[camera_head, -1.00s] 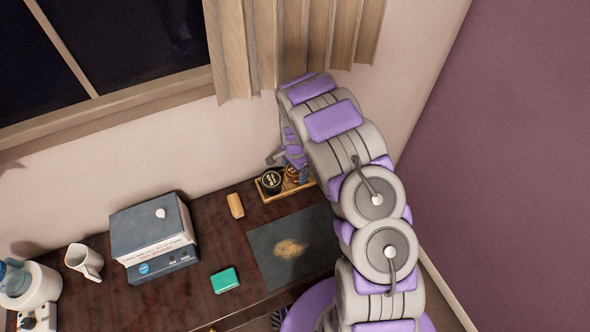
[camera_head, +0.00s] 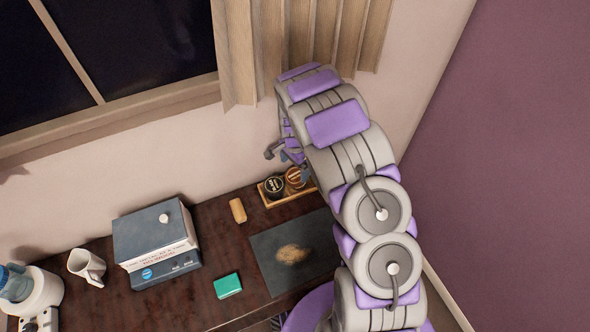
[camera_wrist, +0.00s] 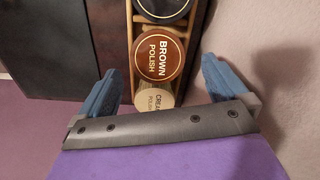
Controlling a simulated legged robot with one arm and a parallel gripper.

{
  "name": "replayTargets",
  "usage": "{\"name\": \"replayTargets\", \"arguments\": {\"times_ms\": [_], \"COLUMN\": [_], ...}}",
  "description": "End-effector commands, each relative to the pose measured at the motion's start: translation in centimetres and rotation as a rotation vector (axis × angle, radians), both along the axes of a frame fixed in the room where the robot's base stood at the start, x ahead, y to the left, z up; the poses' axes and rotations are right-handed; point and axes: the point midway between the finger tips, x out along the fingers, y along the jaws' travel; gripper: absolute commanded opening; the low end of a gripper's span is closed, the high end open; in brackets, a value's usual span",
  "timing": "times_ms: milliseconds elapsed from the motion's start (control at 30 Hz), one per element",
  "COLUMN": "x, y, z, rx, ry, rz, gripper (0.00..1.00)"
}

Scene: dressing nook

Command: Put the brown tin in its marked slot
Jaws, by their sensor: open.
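The brown tin (camera_wrist: 158,52), lettered "BROWN POLISH", lies face up in the wooden tray (camera_wrist: 129,27), between a black tin (camera_wrist: 163,8) and a cream polish tin (camera_wrist: 154,98). In the head view the brown tin (camera_head: 296,177) is beside the black tin (camera_head: 273,187) in the tray (camera_head: 277,202). Any slot marking under it is hidden. My gripper (camera_wrist: 160,68) is open and empty, its blue fingers on either side of the tray and apart from the brown tin. In the head view my gripper (camera_head: 288,160) is above the tray, partly hidden by my arm.
The tray stands on the dark table (camera_head: 207,222) near the wall. A tan block (camera_head: 237,210), a stained dark mat (camera_head: 267,255), a green box (camera_head: 227,285), a grey-lidded box stack (camera_head: 150,237) and a white mug (camera_head: 87,264) are nearby. Curtains (camera_head: 240,55) hang behind.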

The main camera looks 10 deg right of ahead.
Motion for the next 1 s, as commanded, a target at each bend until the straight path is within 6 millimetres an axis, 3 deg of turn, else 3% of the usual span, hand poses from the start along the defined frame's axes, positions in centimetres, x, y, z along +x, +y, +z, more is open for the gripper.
{"name": "replayTargets", "arguments": {"times_ms": [33,200,567,767,1000], "x": [0.1,0.1,-0.5,-3.3,-8.2], "y": [0.0,-0.2,-0.3,-1.2,-2.0], "z": [1.5,4.4,6.7,11.0,16.6], "rx": [0.0,0.002,-0.006,-0.025,-0.034], "ry": [-0.004,-0.004,0.0,0.011,0.038], "rz": [0.0,-0.001,0.017,0.102,0.234], "gripper": [1.0,1.0,1.0,1.0,1.0]}}
